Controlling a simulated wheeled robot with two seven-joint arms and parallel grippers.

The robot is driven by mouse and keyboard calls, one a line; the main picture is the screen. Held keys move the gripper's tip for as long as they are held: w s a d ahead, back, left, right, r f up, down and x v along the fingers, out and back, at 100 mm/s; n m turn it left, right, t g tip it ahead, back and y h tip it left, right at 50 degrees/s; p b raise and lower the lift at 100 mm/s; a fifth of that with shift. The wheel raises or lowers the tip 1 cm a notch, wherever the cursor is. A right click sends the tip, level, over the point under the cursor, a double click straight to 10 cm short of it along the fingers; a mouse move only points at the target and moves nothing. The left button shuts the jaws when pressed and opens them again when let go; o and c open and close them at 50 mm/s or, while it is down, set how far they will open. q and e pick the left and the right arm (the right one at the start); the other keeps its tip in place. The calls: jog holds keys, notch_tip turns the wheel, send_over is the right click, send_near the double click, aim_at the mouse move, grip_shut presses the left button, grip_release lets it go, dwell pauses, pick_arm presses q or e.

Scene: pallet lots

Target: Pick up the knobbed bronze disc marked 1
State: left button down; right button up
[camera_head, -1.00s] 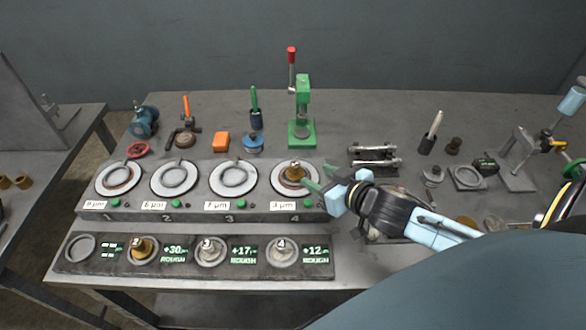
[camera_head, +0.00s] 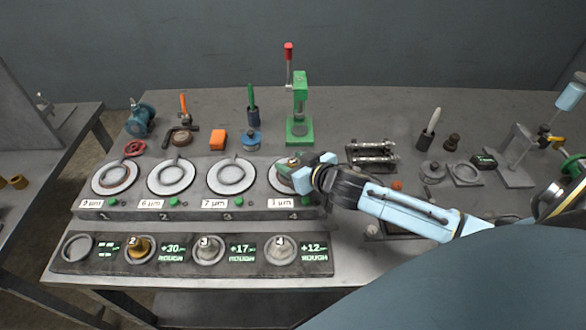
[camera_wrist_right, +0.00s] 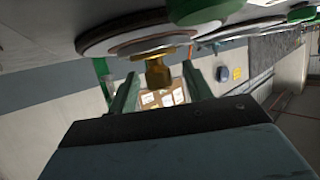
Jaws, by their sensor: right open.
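The knobbed bronze disc (camera_wrist_right: 158,70) sits on the fourth, rightmost round plate (camera_head: 279,182) of the grey lapping bench. In the head view my right gripper (camera_head: 300,161) covers most of it, and its number is hidden. In the right wrist view the bronze knob stands between my two green fingers, which are open with a gap on each side of it. My left gripper is not in view.
A front tray (camera_head: 65,262) holds an empty round seat at left and knobbed discs marked 2, 3 and 4. A green press (camera_head: 299,125) stands behind the fourth plate. Metal rollers (camera_head: 371,157) and loose parts lie to the right.

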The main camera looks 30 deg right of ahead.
grip_shut()
dwell(0.3)
